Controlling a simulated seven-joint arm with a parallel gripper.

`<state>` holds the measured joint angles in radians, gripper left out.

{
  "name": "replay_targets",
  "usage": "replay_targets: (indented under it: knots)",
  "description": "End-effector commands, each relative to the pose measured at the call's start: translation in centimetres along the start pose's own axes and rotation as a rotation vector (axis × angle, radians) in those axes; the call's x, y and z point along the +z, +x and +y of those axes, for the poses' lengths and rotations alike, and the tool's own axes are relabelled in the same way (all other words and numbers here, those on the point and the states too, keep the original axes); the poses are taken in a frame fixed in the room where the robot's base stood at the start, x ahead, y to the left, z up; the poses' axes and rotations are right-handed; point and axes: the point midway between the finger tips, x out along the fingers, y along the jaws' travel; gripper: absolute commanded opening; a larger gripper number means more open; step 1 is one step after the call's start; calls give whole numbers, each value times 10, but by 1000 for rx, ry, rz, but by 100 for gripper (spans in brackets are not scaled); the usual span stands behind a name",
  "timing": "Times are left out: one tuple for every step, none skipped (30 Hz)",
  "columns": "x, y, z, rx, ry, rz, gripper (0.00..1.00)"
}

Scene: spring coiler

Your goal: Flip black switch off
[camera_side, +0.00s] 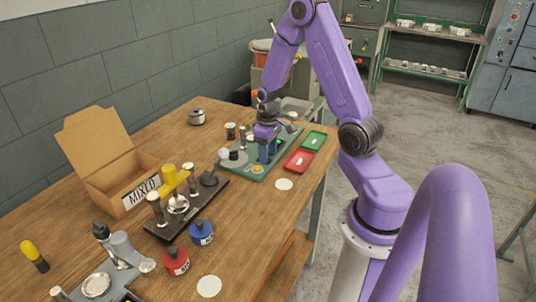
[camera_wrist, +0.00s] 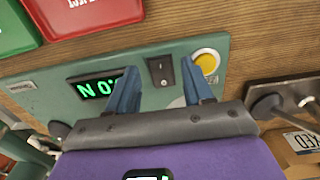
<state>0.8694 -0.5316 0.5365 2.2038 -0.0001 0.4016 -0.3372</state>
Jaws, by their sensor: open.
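The black switch (camera_wrist: 160,71) is a small rocker on the green panel of the coiler machine (camera_side: 252,171). In the wrist view it shows between my gripper's two blue fingertips. My gripper (camera_wrist: 160,67) is open and empty, pointing down over the panel; in the side view my gripper (camera_side: 267,158) is low over the machine and hides the switch. I cannot tell whether the fingers touch the panel. A display (camera_wrist: 96,88) with green characters lies left of the switch, partly covered by a finger. A yellow button (camera_wrist: 207,63) is right of the switch.
Red tray (camera_side: 299,161) and green tray (camera_side: 314,140) lie right of the machine. A black-based tool stand (camera_side: 190,214), a cardboard box marked MIXED (camera_side: 105,160), a red pot (camera_side: 175,262) and a blue pot (camera_side: 201,233) stand nearer on the wooden table.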

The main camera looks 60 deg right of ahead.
Motion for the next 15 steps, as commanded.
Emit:
replay_targets:
  knots:
    - [0, 4, 0, -1, 0, -2, 51]
    - [0, 6, 0, -1, 0, -2, 51]
    - [0, 8, 0, 0, 0, -1, 51]
    - [0, 9, 0, 0, 0, -1, 51]
    - [0, 10, 0, 0, 0, 0, 51]
    - [0, 11, 0, 0, 0, 1, 51]
    - [0, 11, 0, 0, 0, 1, 51]
    - [0, 12, 0, 0, 0, 1, 51]
    - [0, 12, 0, 0, 0, 1, 51]
    - [0, 12, 0, 0, 0, 1, 51]
    - [0, 12, 0, 0, 0, 1, 51]
    - [0, 12, 0, 0, 0, 1, 51]
    - [0, 12, 0, 0, 0, 1, 51]
    - [0, 12, 0, 0, 0, 1, 51]
    - [0, 12, 0, 0, 0, 1, 45]
